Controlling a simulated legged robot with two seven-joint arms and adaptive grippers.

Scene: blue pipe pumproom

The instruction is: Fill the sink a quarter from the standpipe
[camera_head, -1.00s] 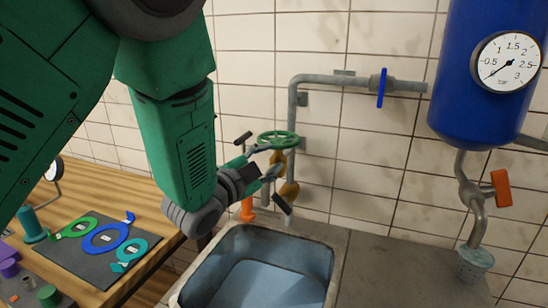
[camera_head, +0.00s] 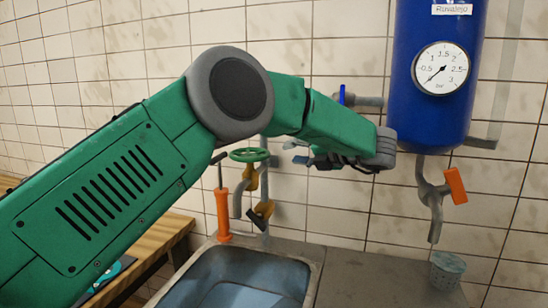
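The grey metal sink (camera_head: 300,258) is at the bottom centre, its front cut off. A flat blue area shows in its bottom; I cannot tell how deep any water is. The standpipe rises behind it, with a green handwheel (camera_head: 249,155), a brass valve body (camera_head: 251,180) and a dark-ended brass outlet (camera_head: 262,212) above the sink's back edge. I see no clear stream. My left gripper (camera_head: 294,152) points left, just right of the handwheel, apart from it in the picture. Its fingers look spread and empty. My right gripper is out of view.
An orange hand pump (camera_head: 223,212) stands left of the standpipe. A blue tank (camera_head: 432,120) with a gauge (camera_head: 441,68) hangs at right, above an orange-handled valve (camera_head: 455,185) and a grey cup (camera_head: 447,270). A wooden bench (camera_head: 150,255) is at left, partly behind my arm.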

